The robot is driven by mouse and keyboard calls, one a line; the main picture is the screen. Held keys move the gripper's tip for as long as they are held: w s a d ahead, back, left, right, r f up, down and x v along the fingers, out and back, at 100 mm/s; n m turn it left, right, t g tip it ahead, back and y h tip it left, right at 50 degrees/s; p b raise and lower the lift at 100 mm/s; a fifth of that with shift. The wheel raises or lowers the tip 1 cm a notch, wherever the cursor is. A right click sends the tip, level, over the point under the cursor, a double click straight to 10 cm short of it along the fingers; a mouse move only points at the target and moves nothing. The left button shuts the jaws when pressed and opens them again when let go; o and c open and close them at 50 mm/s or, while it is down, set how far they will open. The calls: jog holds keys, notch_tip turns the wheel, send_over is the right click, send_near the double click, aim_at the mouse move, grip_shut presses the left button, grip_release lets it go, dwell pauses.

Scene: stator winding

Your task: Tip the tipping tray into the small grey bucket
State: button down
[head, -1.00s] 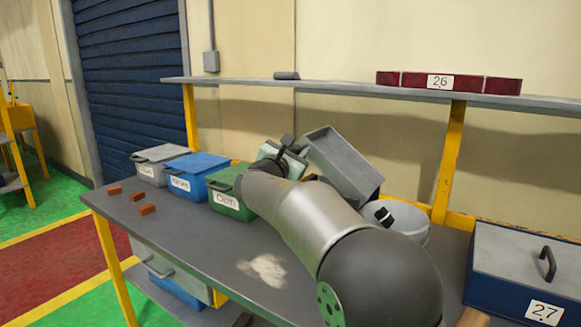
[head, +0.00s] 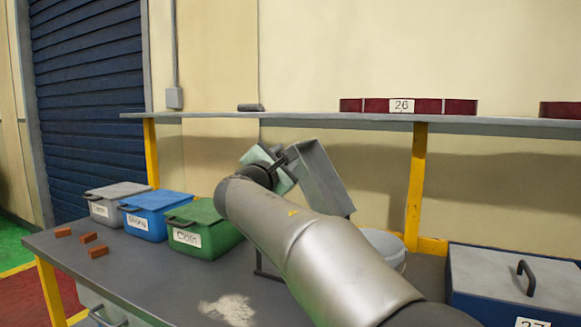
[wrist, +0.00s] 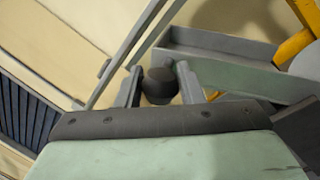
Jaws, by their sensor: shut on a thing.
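The tipping tray (head: 325,182) is a grey open box, raised above the bench and steeply tilted, its lower end to the right. My gripper (head: 284,163) is at its upper left side. In the wrist view my gripper (wrist: 160,88) is shut on a dark round knob (wrist: 158,84), with the tray (wrist: 222,88) just beyond. Whether anything lies in the tray cannot be told. The small grey bucket (head: 388,245) stands on the bench below and right of the tray's low end. My arm hides much of it, and its inside is not visible.
Lidded grey (head: 112,202), blue (head: 155,213) and green (head: 205,228) bins stand left on the bench (head: 165,285). Several small orange blocks (head: 88,238) lie beside them. A shelf (head: 300,119) runs behind, above the tray. A dark blue box (head: 500,285) stands at right.

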jog(key=shift+d+r, duration=0.15)
dwell(0.4)
jog(key=c, duration=1)
grip_release()
jog(key=shift+s+d, duration=0.1)
jog(key=shift+s, duration=0.1)
jog(key=shift+s+a, duration=0.25)
jog(key=b+v, duration=0.1)
jog(key=v, duration=1.5)
jog(key=shift+s+b, duration=0.3)
jog(key=shift+s, duration=0.05)
